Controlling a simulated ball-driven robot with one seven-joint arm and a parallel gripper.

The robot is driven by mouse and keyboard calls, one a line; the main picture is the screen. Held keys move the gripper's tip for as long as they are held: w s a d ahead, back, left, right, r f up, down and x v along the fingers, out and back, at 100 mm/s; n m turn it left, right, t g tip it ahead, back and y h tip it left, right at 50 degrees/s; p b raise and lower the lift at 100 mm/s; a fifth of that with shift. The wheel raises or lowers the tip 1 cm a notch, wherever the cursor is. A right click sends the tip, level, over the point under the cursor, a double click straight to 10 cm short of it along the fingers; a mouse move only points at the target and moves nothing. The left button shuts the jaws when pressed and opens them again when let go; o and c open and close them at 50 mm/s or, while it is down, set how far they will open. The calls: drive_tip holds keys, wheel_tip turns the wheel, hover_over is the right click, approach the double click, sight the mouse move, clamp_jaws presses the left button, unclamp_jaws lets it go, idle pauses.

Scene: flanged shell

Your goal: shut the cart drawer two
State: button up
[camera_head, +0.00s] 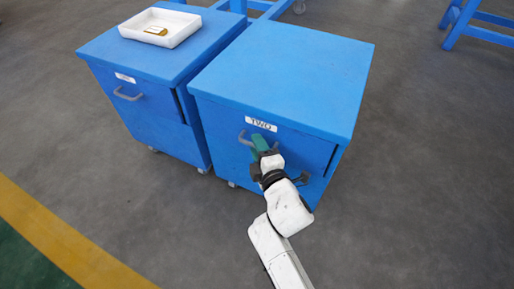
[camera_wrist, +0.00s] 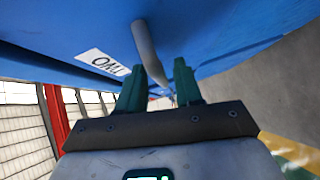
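The blue cart labelled TWO (camera_head: 290,70) stands on the right in the head view. Its drawer front (camera_head: 220,130) bears the label and a grey bar handle (camera_head: 243,137). A dark gap shows at the right edge of the front; I cannot tell how far out the drawer is. My gripper (camera_head: 258,143) is at the handle and hides its right part. In the wrist view, the green fingertips of my gripper (camera_wrist: 160,82) are spread apart. The grey handle (camera_wrist: 148,50) runs toward the space between them, below the blue surface. Contact is unclear.
A second blue cart (camera_head: 140,60) stands close on the left, with its own handle and a white tray (camera_head: 160,26) holding a small yellow item on top. Blue frame legs (camera_head: 460,22) stand at the back. Grey floor (camera_head: 430,190) is clear to the right and in front.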

drive_tip(key=shift+s, duration=0.1)
drive_tip(key=shift+p+v, duration=3.2)
drive_tip(key=shift+v, duration=2.15)
drive_tip(key=s+d+f+m+g+h, duration=0.2)
drive_tip(key=s+d+f+m+h, duration=0.1)
drive_tip(key=d+m, duration=0.4)
drive_tip(key=s+d+f+m+g+h, duration=0.2)
drive_tip(key=d+m+g+h, duration=0.15)
drive_tip(key=d, duration=0.65)
drive_tip(key=s+d+m+g, duration=0.4)
drive_tip(key=s+d+m, duration=0.15)
drive_tip(key=s, duration=0.45)
drive_tip(key=s+d+m+g, duration=0.4)
drive_tip(key=s+m, duration=0.2)
drive_tip(key=s, duration=0.5)
drive_tip(key=shift+h, duration=0.35)
drive_tip(key=r+p, duration=2.6)
drive_tip(key=shift+s+d+r, duration=0.1)
drive_tip(key=shift+s+r, duration=0.05)
drive_tip(key=shift+s, duration=0.05)
